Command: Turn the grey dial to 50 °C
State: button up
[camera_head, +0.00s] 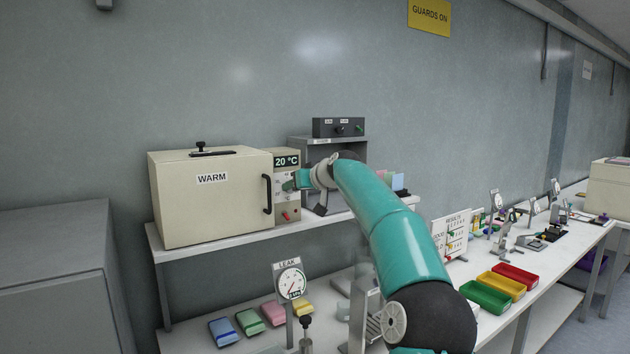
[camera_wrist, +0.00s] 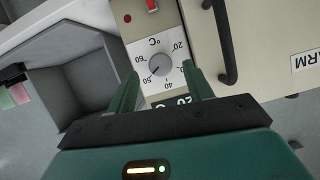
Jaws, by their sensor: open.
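The grey dial (camera_wrist: 160,65) sits on a white scale plate on the warm box's control panel; the scale appears upside down in the wrist view, with numbers from 20 to 60. A small dark mark on the dial appears to point to the lower left, near 50, but is hard to read. The display (camera_head: 286,161) reads 20 °C. My gripper (camera_wrist: 160,68) is open, one finger on each side of the dial, with visible gaps; contact is not visible.
The cream WARM box (camera_head: 210,215) with a black door handle (camera_head: 267,194) stands beside the panel. A red switch (camera_head: 286,215) is below the dial. A grey shelf unit (camera_head: 325,144) carrying a dark control box (camera_head: 338,127) stands to the right.

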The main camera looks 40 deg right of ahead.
jog(key=v, duration=1)
jog(key=shift+s+r, duration=0.2)
jog(key=shift+s, duration=0.1)
jog(key=s+a+f+n+g, duration=0.15)
jog(key=a+f, duration=0.25)
jog(key=a, duration=0.5)
jog(key=s+a+f+g, duration=0.2)
jog(key=s+a+f, duration=0.15)
jog(key=a, duration=0.55)
jog(key=s+a+f+g, duration=0.15)
jog(key=a+f, duration=0.25)
jog(key=a, duration=0.4)
jog(key=s+a+f+g, duration=0.1)
jog(key=s+a+f, duration=0.2)
jog(key=s+f, duration=0.2)
jog(key=s+a+f+g, duration=0.1)
jog(key=s+a+f, duration=0.2)
jog(key=s, duration=0.9)
jog(key=s+a+f+g, duration=0.1)
jog(key=s+a+f, duration=0.2)
jog(key=s+f, duration=0.5)
jog(key=shift+s+a+f, duration=0.25)
jog(key=shift+s+f, duration=0.1)
jog(key=shift+f, duration=0.15)
